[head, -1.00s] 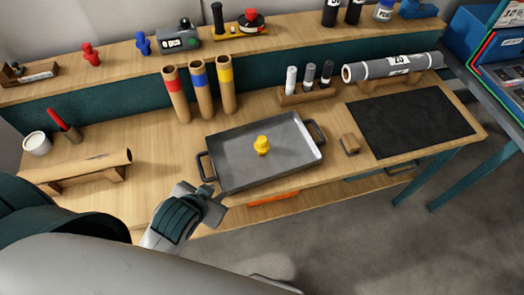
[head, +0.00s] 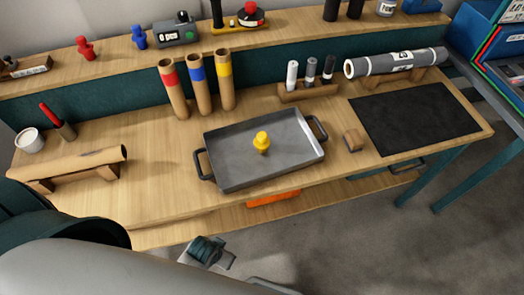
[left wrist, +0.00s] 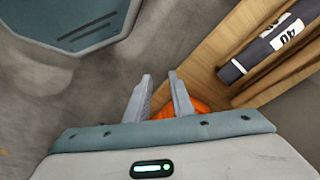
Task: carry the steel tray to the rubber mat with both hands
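The steel tray (head: 230,174) lies flat on the wooden workbench, with dark handles at its left (head: 203,165) and right (head: 318,128) ends. A yellow peg-like piece (head: 262,142) stands in the tray. The black rubber mat (head: 415,118) lies flat and bare at the bench's right end. My left gripper (head: 222,258) is off the bench's front edge, below and apart from the tray. In the left wrist view its two fingers (left wrist: 160,76) are apart with nothing between them. My right gripper is in neither view.
A small wooden block (head: 352,140) sits between tray and mat. A marker stand (head: 308,92) and a grey roll (head: 395,62) on supports stand behind. A brown roll (head: 75,165) is at left. An orange object (head: 273,198) lies on the lower shelf.

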